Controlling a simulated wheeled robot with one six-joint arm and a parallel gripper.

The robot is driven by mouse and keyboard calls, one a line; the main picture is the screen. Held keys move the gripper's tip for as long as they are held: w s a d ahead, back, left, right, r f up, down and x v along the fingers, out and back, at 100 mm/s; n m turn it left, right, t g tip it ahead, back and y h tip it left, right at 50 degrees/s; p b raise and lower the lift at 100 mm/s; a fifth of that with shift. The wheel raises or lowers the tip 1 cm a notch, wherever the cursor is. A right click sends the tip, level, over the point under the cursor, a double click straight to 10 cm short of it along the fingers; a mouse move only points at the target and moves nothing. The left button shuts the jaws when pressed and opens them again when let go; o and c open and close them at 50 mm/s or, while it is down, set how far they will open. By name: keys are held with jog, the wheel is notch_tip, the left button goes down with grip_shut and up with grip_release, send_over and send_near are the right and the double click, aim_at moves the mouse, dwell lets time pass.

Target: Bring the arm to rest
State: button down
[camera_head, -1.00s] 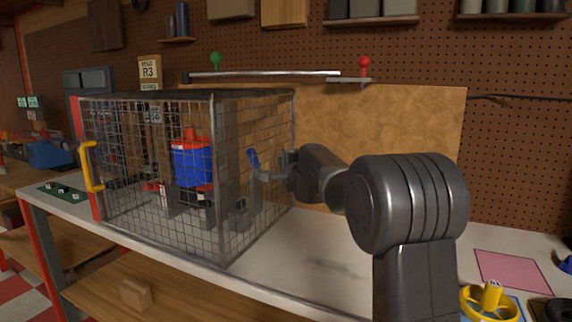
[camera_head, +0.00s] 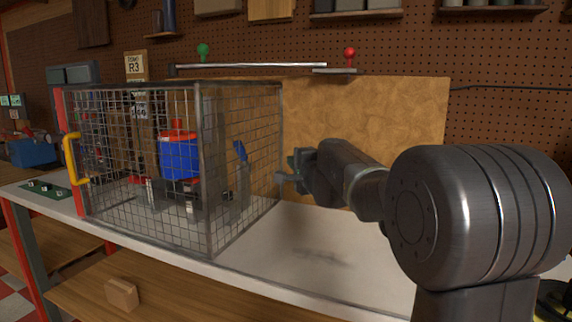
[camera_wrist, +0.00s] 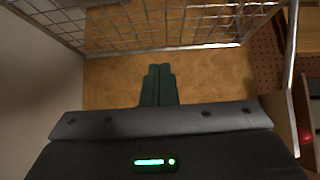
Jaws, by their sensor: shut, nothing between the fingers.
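My gripper (camera_head: 284,178) is at the end of my outstretched arm, just right of the wire mesh cage (camera_head: 204,170) in the head view. In the wrist view its two dark green fingers (camera_wrist: 158,84) are together with nothing between them. The cage mesh (camera_wrist: 170,25) runs across the top of the wrist view, beyond the fingertips. I cannot tell whether my gripper touches the mesh. Inside the cage is a blue and red rotor unit (camera_head: 179,156).
The cage front has a yellow handle (camera_head: 72,158) on a red edge. A wooden board (camera_head: 365,135) stands behind my arm, with a rail (camera_head: 250,68) above. The white bench top (camera_head: 300,260) is clear below my arm. A wooden block (camera_head: 121,294) lies on the lower shelf.

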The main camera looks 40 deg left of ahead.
jog(key=shift+v, duration=0.85)
jog(key=p, duration=0.3)
send_near(267, 151)
jog(key=w+a, duration=0.1)
jog(key=w, duration=0.2)
jog(key=shift+s+a+p, duration=0.2)
jog(key=shift+a, duration=0.85)
jog(key=shift+s+a+p, duration=0.15)
jog(key=shift+a, duration=0.85)
jog(key=shift+d+r, duration=0.1)
jog(key=shift+d, duration=0.05)
